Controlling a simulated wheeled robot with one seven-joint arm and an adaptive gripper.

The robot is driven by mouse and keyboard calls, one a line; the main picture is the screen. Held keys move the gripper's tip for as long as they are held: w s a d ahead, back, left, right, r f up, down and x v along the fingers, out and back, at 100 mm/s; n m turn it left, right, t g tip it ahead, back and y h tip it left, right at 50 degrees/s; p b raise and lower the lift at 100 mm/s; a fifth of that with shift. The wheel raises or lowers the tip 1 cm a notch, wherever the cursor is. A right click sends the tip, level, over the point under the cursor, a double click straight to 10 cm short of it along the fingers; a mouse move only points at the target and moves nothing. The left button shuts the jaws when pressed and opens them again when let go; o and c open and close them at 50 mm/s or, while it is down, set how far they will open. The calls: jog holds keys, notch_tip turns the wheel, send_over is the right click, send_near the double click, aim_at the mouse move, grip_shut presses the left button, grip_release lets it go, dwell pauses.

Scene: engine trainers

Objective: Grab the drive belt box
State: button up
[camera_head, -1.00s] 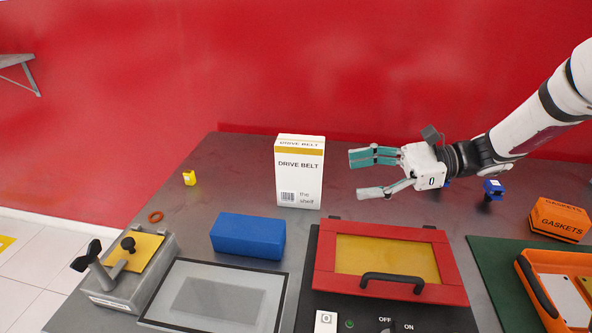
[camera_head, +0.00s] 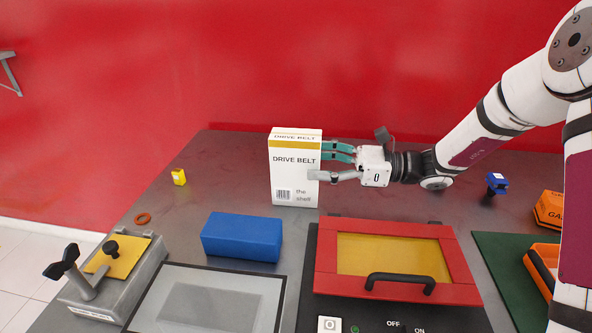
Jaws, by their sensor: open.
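My gripper (camera_head: 328,162) is at the box's right side, pointing left. It is open. The near finger overlaps the right edge of the box's front face, and the teal fingers reach the right edge behind it. The far side of the box is hidden, so I cannot tell whether the fingers touch it.
A blue block (camera_head: 242,236) lies in front of the box. A red-framed unit with a black handle (camera_head: 408,280) stands at front right. The red wall (camera_head: 130,80) is behind.

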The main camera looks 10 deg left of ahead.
aim_at(296, 159)
jog(key=a, duration=0.1)
jog(key=a+b, duration=0.1)
jog(key=a, duration=0.3)
jog(key=shift+w, duration=0.3)
grip_shut()
